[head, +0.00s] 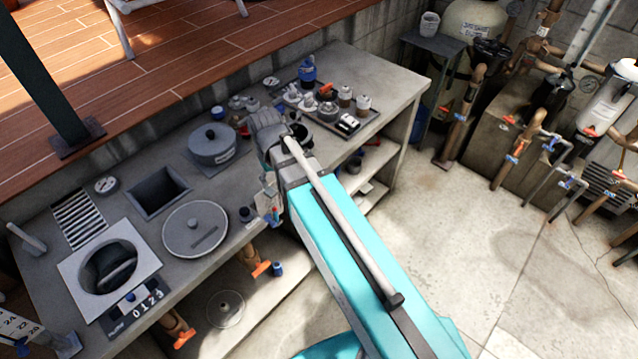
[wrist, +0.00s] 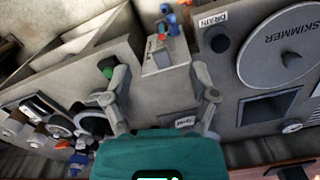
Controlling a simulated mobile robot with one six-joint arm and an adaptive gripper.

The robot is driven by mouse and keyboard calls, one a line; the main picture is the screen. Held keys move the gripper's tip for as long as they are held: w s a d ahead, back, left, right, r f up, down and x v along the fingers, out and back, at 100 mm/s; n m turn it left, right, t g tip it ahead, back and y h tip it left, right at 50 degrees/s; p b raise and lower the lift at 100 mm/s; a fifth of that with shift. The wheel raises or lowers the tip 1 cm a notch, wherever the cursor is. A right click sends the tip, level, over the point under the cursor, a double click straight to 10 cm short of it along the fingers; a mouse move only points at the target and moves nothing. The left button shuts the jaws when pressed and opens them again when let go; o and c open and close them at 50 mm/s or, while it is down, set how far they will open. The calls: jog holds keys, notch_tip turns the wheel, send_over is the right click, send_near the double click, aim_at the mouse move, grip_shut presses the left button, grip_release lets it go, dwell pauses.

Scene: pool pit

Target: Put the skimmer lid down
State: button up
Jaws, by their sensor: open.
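The skimmer lid (head: 182,237), a round grey disc with a bar on top, lies flat on the counter, right of a square pale frame (head: 72,268) with a round dark opening. In the wrist view the lid (wrist: 275,65) is at the upper right, with "SKIMMER" lettered on it. My gripper (head: 268,128) is over the counter, beyond the lid and right of a grey lidded pot (head: 212,150). In the wrist view my gripper (wrist: 161,98) has its fingers spread wide with nothing held between them. It is clear of the lid.
A square hole (head: 158,190), a slotted grate (head: 80,218) and a gauge (head: 106,184) are near the lid. A tray (head: 362,130) of small parts stands at the counter's right. Orange-handled valves (head: 262,268) are below the front edge. Pipes (head: 548,135) stand at the right; the floor (head: 460,235) is open.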

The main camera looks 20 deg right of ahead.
jog(key=s+d+m, duration=0.2)
jog(key=s+d, duration=0.3)
jog(key=d, duration=0.6)
jog(key=shift+m, duration=0.4)
